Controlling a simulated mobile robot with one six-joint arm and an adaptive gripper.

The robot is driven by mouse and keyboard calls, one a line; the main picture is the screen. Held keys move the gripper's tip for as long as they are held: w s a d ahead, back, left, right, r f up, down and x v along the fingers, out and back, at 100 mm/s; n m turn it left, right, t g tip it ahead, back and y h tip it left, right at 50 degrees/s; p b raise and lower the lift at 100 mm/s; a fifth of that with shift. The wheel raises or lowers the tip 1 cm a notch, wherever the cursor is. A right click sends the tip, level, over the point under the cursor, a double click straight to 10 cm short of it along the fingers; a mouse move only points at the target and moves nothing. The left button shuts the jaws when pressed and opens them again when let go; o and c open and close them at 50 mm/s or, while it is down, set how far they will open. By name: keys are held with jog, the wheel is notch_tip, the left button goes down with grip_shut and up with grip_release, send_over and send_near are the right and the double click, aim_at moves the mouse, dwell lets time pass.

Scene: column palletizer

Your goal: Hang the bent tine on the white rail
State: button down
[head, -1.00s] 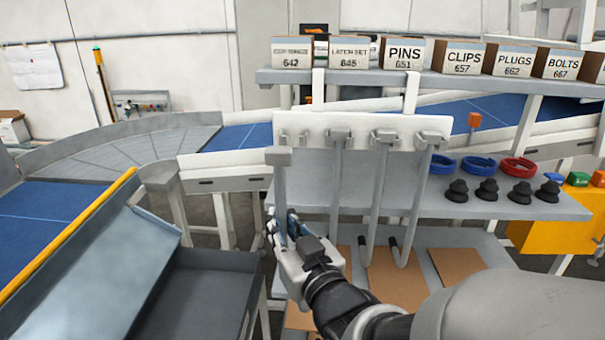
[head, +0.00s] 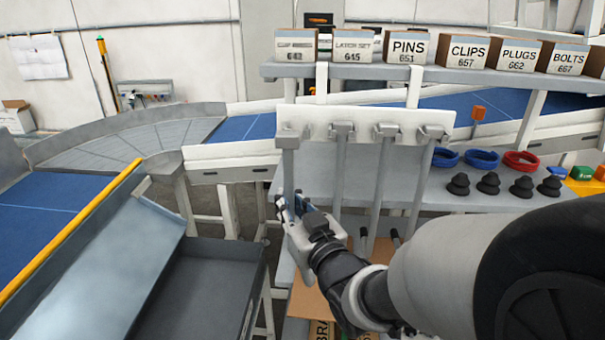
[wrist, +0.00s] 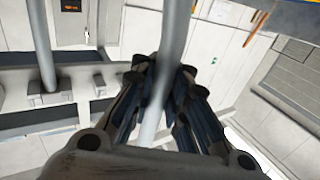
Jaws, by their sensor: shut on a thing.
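The white rail (head: 360,115) is an upright white board above the grey shelf, with tines hanging from its pegs. My gripper (head: 287,206) is below the rail's left end, shut around the grey shaft of a tine (head: 288,170). This tine is nearly upright, and its block-like head overlaps the rail's left end in the head view. I cannot tell whether the head rests on a peg. In the wrist view the held tine (wrist: 173,40) passes between the fingers (wrist: 160,95) and looks curved. Its lower end is hidden by my gripper.
Three other tines hang to the right, the closest one (head: 340,180) near my gripper. Blue and red rings (head: 520,161) and black cups (head: 488,184) stand on the shelf. Labelled boxes (head: 408,47) line the upper shelf. A grey tray (head: 200,295) is at lower left.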

jog(key=w+f+p, duration=0.2)
jog(key=w+p, duration=0.1)
jog(key=w, duration=1.2)
jog(key=shift+d+f+p, duration=0.25)
jog(key=shift+f+p, duration=0.1)
jog(key=shift+p, duration=0.05)
dwell(1.9)
jog(key=shift+w, duration=0.1)
dwell(0.7)
jog(key=c, duration=1.5)
grip_release()
jog(key=shift+f, duration=0.15)
jog(key=shift+o, duration=0.2)
jog(key=v, duration=1.2)
